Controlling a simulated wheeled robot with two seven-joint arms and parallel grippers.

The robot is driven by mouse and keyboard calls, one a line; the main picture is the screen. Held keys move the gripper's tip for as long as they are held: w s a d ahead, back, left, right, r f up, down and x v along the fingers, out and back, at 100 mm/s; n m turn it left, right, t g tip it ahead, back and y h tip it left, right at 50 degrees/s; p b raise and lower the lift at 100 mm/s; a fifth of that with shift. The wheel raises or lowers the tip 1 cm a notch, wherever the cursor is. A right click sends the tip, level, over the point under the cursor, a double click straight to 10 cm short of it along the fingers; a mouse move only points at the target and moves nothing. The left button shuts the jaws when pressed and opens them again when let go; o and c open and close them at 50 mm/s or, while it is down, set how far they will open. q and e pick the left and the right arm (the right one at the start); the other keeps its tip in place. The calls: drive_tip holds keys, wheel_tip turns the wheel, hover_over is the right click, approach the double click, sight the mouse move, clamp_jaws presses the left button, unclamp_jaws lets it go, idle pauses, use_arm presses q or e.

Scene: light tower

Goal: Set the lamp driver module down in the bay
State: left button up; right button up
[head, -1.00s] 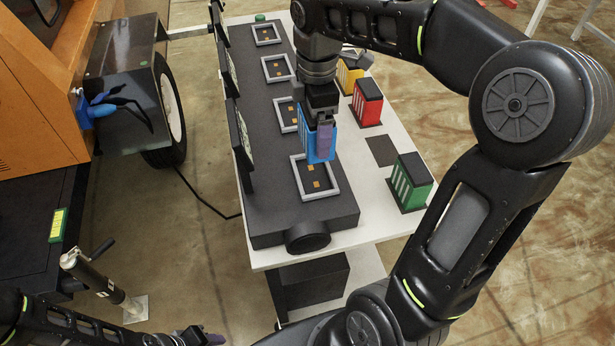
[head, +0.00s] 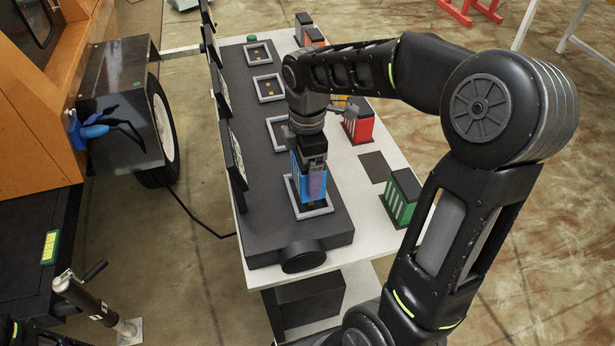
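The lamp driver module is a blue block (head: 295,180) with a light ribbed side. My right gripper (head: 317,182) is shut on it from above and holds it upright. The module stands inside the outline of the nearest bay, a light grey square frame (head: 312,213) on the dark grey housing. The module's lower end is at the frame's level. I cannot tell whether it touches the bay floor, because the gripper and frame hide part of it. My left gripper is out of view; only a bit of my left arm shows at the bottom left.
More empty bay frames (head: 258,53) run up the housing (head: 325,236). Red (head: 358,126) and green (head: 402,197) modules stand on the white table (head: 366,220) to the right, beside a bare dark pad (head: 375,167). Upright panels (head: 233,156) line the housing's left edge.

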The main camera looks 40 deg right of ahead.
drive_tip(key=shift+f, duration=1.6)
drive_tip(key=o, duration=1.9)
drive_tip(key=shift+f, duration=0.15)
wheel_tip(320, 180, up, 12)
drive_tip(key=shift+r, duration=0.2)
